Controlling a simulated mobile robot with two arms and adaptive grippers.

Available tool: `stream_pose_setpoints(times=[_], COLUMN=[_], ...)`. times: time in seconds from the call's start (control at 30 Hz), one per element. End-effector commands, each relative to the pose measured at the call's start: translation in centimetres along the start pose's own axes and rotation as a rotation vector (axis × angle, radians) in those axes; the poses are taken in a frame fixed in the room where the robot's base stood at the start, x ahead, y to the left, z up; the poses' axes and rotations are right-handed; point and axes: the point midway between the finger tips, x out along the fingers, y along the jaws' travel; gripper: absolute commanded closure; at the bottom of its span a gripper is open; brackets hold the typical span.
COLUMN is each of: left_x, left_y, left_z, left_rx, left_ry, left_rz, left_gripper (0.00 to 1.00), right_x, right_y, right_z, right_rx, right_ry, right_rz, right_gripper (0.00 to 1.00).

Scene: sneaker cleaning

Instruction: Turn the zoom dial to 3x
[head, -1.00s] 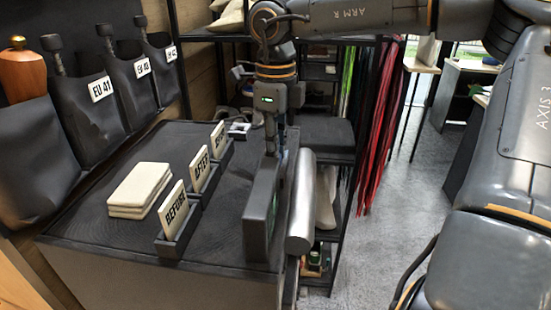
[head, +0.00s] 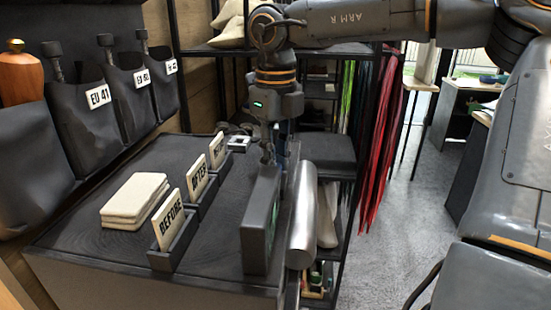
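A dark grey upright box-like device (head: 258,232) stands at the right front edge of the dark tabletop (head: 110,245). A silver-grey cylinder (head: 302,222) lies right beside it. I cannot make out a zoom dial or its marks; the device's face is turned mostly away from me. My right gripper (head: 272,155) points down at the top far end of the device. Its fingertips are small, dark and partly hidden, so I cannot tell whether they touch it or how far apart they are. My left gripper is not in view.
Holders with BEFORE (head: 171,228), AFTER and a third card stand left of the device. A stack of cream pads (head: 135,200) lies further left. Dark pockets with EU tags line the left wall. A black shelf rack (head: 330,100) and hanging red laces (head: 378,150) stand behind.

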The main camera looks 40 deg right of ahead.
Motion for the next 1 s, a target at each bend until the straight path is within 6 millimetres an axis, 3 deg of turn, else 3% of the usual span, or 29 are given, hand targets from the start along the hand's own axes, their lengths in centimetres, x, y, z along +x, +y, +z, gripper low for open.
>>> stream_pose_setpoints(times=[0.2, 0.23, 0.3, 0.33, 0.7, 0.87, 1.0], left_x=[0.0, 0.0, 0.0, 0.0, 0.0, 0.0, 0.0], left_y=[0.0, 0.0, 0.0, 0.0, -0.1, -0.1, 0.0], left_z=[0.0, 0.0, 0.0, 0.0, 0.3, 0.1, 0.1], left_rx=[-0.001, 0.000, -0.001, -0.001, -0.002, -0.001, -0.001], left_ry=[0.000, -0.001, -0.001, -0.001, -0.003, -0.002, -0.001], left_rz=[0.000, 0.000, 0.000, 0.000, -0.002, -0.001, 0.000], left_gripper=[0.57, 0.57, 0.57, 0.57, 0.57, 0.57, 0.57], right_x=[-0.1, -0.1, -0.1, -0.1, -0.6, -3.0, -6.1], right_y=[0.0, 0.0, 0.0, 0.0, 0.0, 0.0, 0.0], right_z=[0.0, 0.0, 0.0, 0.0, 0.1, 0.1, 0.1], right_rx=[-0.001, -0.001, -0.001, -0.001, -0.001, -0.001, 0.000], right_ry=[-0.002, -0.002, -0.002, -0.002, -0.003, -0.005, -0.006], right_rz=[-0.001, -0.001, -0.001, -0.001, -0.001, -0.001, -0.002], right_gripper=[1.00, 0.74, 0.60, 0.57, 0.57, 0.57, 0.57])
